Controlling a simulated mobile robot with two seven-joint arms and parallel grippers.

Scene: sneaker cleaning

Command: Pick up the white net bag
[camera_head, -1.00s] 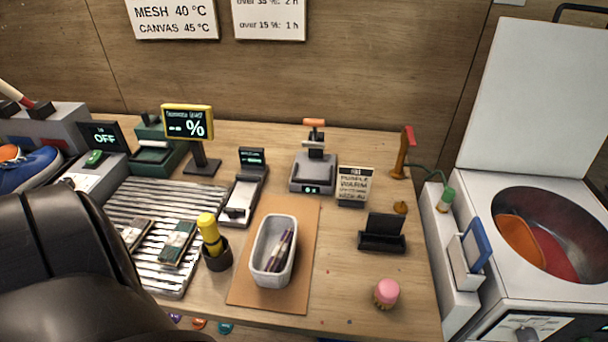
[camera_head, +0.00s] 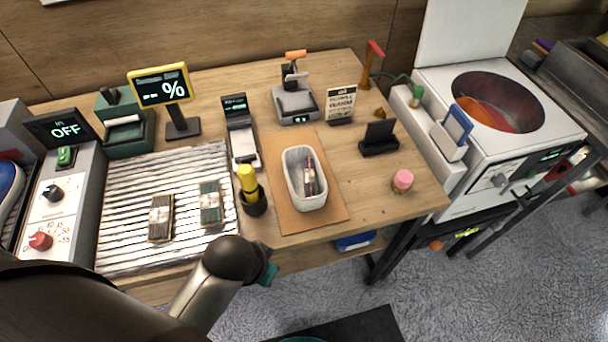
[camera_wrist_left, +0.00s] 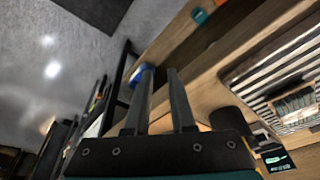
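I cannot make out a white net bag in either view. My left arm (camera_head: 205,285) reaches in from the lower left of the head view, in front of the table's front edge. Its fingers are not clear there. In the left wrist view my left gripper (camera_wrist_left: 160,73) has its two fingers apart with nothing held between them. A blue object (camera_head: 355,241) sits under the table top, and a blue thing also shows beside one fingertip in the left wrist view (camera_wrist_left: 138,76). My right gripper is not in view.
The wooden table (camera_head: 365,210) carries a ribbed metal rack (camera_head: 115,215), a white tub (camera_head: 292,168) with a bundle inside, a yellow-topped tool (camera_head: 248,182) and a pink-topped brush (camera_head: 402,181). A white washer (camera_head: 440,80) stands right. Grey floor (camera_head: 470,290) is clear at lower right.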

